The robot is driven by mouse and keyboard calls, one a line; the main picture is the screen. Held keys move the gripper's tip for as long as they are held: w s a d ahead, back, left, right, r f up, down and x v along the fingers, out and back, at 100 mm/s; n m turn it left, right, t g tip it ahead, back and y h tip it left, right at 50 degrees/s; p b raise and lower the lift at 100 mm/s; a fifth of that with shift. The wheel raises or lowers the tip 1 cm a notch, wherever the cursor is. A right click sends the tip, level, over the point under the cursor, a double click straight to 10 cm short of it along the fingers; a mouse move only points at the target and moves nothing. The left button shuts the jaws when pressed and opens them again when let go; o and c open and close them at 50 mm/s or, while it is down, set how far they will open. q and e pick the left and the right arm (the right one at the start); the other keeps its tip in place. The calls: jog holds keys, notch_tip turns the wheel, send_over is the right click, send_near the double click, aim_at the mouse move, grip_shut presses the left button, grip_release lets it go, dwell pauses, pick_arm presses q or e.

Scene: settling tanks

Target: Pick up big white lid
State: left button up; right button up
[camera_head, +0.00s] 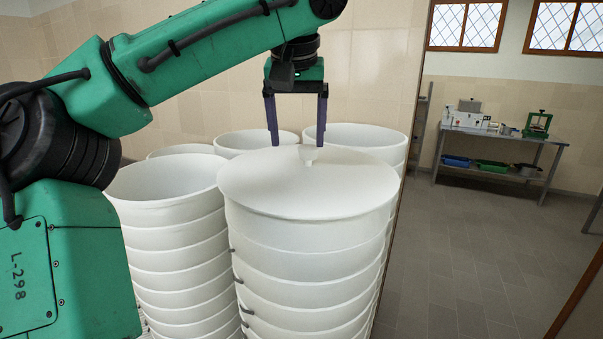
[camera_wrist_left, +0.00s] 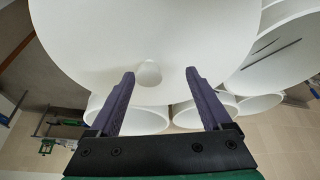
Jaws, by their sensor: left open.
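The big white lid (camera_head: 285,190) is a round, flat disc with a small white knob (camera_head: 309,156). It lies on top of the front stack of white tubs. It fills the top of the left wrist view (camera_wrist_left: 150,30), with its knob (camera_wrist_left: 149,73) near the middle. My left gripper (camera_head: 297,144) points down over the lid, open and empty. In the left wrist view the knob shows between its two purple fingertips (camera_wrist_left: 160,74), closer to the left one. I cannot tell how far the tips are above the lid. My right gripper is not in view.
Stacked white open tubs (camera_head: 170,240) stand close on the left, with more tubs (camera_head: 355,136) behind the lid against a tiled wall. A metal table (camera_head: 500,134) with equipment stands at the far right. The grey floor (camera_head: 470,260) on the right is clear.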

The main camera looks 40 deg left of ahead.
aim_at(309, 148)
pick_arm(q)
jog(key=w+f, duration=0.1)
jog(key=w+f+p, duration=0.1)
jog(key=w+f, duration=0.2)
jog(key=shift+d+f, duration=0.1)
jog(key=shift+d, duration=0.15)
jog(key=shift+a+f, duration=0.2)
jog(key=shift+f, duration=0.05)
jog(key=shift+s+a, duration=0.4)
jog(key=shift+s, duration=0.1)
jog(key=shift+c, duration=0.4)
jog(key=shift+s, duration=0.1)
jog(key=c, duration=1)
jog(key=shift+w+d, duration=0.2)
grip_shut()
jog(key=shift+w, duration=0.1)
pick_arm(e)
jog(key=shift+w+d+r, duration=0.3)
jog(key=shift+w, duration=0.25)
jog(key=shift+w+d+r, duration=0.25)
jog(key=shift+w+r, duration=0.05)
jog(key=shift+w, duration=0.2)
pick_arm(q)
jog(key=shift+r, duration=0.1)
